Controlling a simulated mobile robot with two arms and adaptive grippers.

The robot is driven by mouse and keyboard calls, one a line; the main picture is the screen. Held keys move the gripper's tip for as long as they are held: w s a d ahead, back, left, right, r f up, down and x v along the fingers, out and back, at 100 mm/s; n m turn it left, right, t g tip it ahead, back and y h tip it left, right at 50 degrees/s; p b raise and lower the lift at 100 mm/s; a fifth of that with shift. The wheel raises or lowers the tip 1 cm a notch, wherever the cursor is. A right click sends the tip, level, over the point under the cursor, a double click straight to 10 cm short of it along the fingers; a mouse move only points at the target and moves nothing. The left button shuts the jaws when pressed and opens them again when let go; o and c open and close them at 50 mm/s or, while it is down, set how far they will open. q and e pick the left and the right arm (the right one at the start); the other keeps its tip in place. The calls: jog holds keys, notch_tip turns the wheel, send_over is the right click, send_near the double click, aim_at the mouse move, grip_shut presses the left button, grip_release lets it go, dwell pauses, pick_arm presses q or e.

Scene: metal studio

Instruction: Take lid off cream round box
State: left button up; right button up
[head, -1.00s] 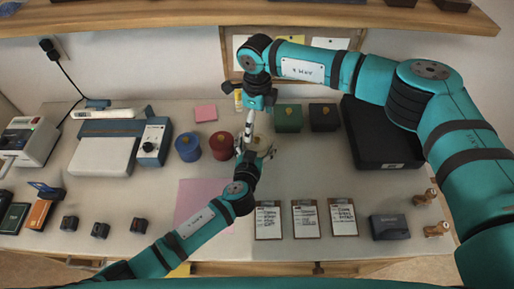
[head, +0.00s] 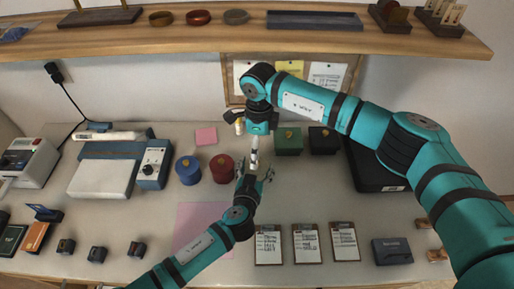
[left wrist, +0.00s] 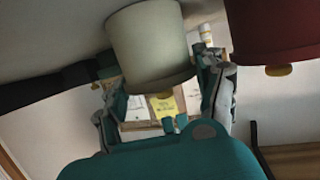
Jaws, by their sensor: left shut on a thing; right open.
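The cream round box (left wrist: 148,40) fills the upper middle of the left wrist view, which is upside down. In the head view the arms and grippers hide most of the box. My right gripper (head: 255,166) is open, coming down from above close to the left gripper. Its exact contact with the lid is unclear.
A red round box (head: 222,168) stands close on the left, with a blue one (head: 188,170) beyond it. Green (head: 288,141) and black (head: 322,139) boxes stand behind right. Clipboards (head: 306,243) lie in front right. A pink sheet (head: 203,222) lies front left.

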notch_tip(320, 180, down, 7)
jog(key=shift+f, duration=0.2)
dwell(0.3)
jog(key=c, duration=1.5)
jog(key=shift+o, duration=0.2)
jog(key=shift+r, duration=0.15)
pick_arm(q)
jog(key=shift+a+f, duration=0.1)
jog(key=shift+f, duration=0.1)
pick_arm(e)
jog(key=shift+r, duration=0.75)
pick_arm(q)
jog(key=shift+s, duration=0.1)
pick_arm(e)
jog(key=shift+r, duration=0.15)
grip_shut()
jog(key=shift+r, duration=0.1)
